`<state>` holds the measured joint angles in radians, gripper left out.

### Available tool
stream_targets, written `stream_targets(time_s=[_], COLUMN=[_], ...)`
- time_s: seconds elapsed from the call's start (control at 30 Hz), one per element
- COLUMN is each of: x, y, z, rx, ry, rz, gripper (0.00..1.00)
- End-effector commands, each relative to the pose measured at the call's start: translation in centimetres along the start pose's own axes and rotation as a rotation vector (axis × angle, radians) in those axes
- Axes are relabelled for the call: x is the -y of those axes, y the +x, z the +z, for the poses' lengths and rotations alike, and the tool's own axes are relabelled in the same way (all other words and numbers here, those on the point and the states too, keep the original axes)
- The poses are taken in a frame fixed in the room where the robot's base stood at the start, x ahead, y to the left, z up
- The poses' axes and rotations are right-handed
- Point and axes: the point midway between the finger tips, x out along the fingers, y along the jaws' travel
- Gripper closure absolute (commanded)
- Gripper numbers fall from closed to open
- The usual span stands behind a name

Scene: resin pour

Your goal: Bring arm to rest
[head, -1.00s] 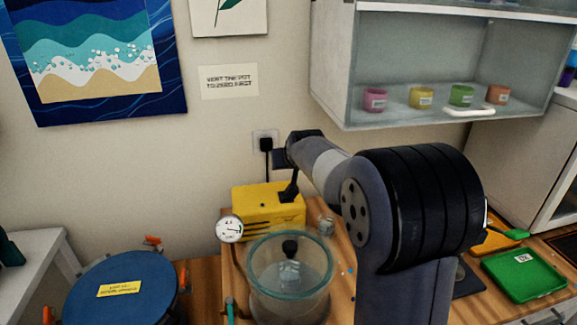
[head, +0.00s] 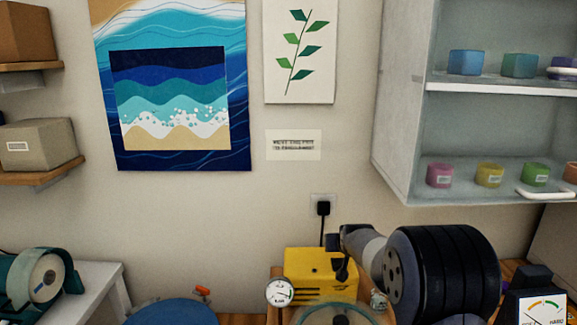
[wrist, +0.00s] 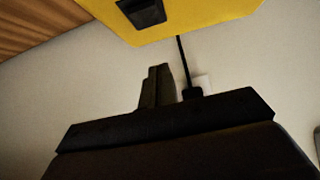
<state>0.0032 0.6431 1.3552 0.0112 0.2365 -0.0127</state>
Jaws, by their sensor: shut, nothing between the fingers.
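My arm reaches in from the lower right of the head view, bent at a large black joint. My gripper (head: 343,268) is a small dark shape at its far end, pointing down in front of the yellow box (head: 312,278). In the wrist view its dark fingers (wrist: 158,86) are together with nothing between them. The yellow box also shows at the top of the wrist view (wrist: 200,12), apart from the fingers in the picture. I cannot tell the exact gap between them.
A round gauge (head: 279,293) and a glass pot's rim (head: 340,316) stand by the box. A blue round lid (head: 172,313) is lower left. A wall cabinet (head: 405,110) hangs above right.

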Motion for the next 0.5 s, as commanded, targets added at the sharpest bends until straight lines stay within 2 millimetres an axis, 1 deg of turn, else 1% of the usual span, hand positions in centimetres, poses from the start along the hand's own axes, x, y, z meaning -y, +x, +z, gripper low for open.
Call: stream_targets(time_s=[0.03, 0.1, 0.2, 0.4, 0.5], x=[0.0, 0.0, 0.0, 0.0, 0.0], y=[0.3, -1.1, -2.3, -3.9, -4.3], z=[1.2, 0.6, 0.7, 0.6, 0.6], rx=[0.000, -0.006, -0.004, -0.003, -0.002], ry=[0.000, 0.000, 0.000, 0.000, 0.000], rz=[0.000, 0.000, 0.000, 0.000, 0.000], gripper=[1.00, 1.00, 1.00, 1.00, 1.00])
